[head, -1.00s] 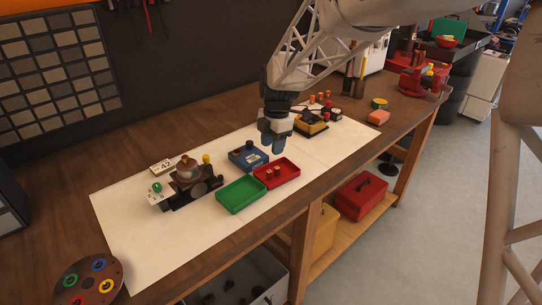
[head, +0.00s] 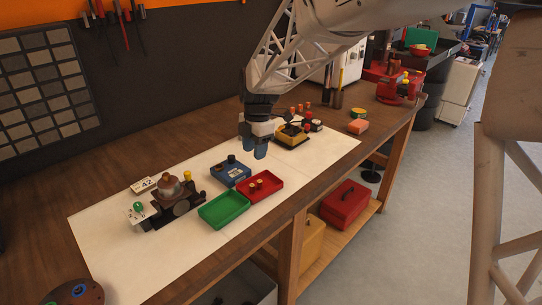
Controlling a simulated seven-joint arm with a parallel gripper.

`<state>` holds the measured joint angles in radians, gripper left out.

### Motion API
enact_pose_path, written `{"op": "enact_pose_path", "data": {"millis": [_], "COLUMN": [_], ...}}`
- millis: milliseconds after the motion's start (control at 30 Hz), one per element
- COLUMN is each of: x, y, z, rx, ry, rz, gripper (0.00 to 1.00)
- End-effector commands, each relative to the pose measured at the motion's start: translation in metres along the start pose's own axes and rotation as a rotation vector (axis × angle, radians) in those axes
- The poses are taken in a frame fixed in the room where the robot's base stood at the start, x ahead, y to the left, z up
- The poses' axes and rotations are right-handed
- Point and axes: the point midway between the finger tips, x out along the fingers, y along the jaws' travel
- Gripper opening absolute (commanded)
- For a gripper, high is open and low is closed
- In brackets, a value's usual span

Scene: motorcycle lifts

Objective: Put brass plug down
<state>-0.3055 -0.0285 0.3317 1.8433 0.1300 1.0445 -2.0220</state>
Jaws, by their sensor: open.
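My gripper (head: 254,150) hangs open and empty above the white mat (head: 118,240), just behind the red tray. Its blue fingertips point down. The red tray (head: 272,188) holds small brass-coloured pieces (head: 256,184); they are too small to tell which is the brass plug. The green tray (head: 224,210) beside it looks empty. A blue box (head: 230,175) with a dark knob on top stands behind the trays, to the left of my gripper.
A dark fixture (head: 171,190) with a brown dome, a yellow knob and a green knob stands at left, by a tag marked 42 (head: 143,184). A yellow-and-black device (head: 292,136) stands right of my gripper. A round colour disc (head: 75,292) lies front left.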

Motion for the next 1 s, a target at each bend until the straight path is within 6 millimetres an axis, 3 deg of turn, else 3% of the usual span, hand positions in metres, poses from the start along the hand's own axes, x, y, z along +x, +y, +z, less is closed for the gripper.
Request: {"op": "enact_pose_path", "data": {"millis": [267, 467, 667, 1000], "x": [-0.002, -0.015, -0.037, -0.063], "y": [-0.003, -0.024, -0.072, -0.178], "z": [0.0, 0.002, 0.005, 0.002], "rx": [0.013, 0.12, 0.365, 0.908], "ry": [-0.002, -0.013, -0.032, -0.052], "rz": [0.002, 0.019, 0.053, 0.133], "gripper": [0.43, 0.43, 0.43, 0.43]}}
